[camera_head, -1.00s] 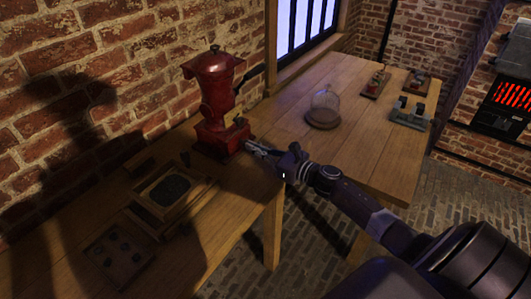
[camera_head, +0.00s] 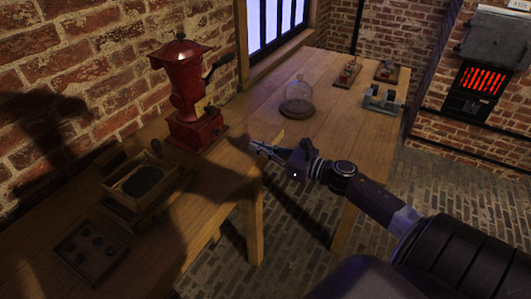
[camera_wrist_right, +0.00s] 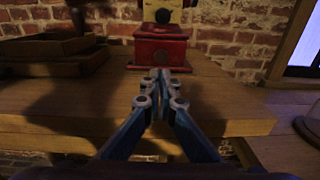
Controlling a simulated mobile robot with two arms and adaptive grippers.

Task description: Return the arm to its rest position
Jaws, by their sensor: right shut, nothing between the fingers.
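My right gripper (camera_head: 256,147) is in the middle of the head view, its arm coming in from the lower right. It is shut and empty, just off the front edge of the wooden bench. In the right wrist view its fingers (camera_wrist_right: 155,76) meet and point toward the base of a red grinder (camera_wrist_right: 160,48). The same grinder (camera_head: 190,100) stands upright on the bench in the head view, apart from the fingertips. My left gripper does not show.
A wooden tray (camera_head: 150,178) with dark contents and a holed block (camera_head: 92,250) lie at the left. A glass dome (camera_head: 298,95) and small devices (camera_head: 383,97) stand on the right table. A brick wall is behind. A stove (camera_head: 478,80) glows at the far right.

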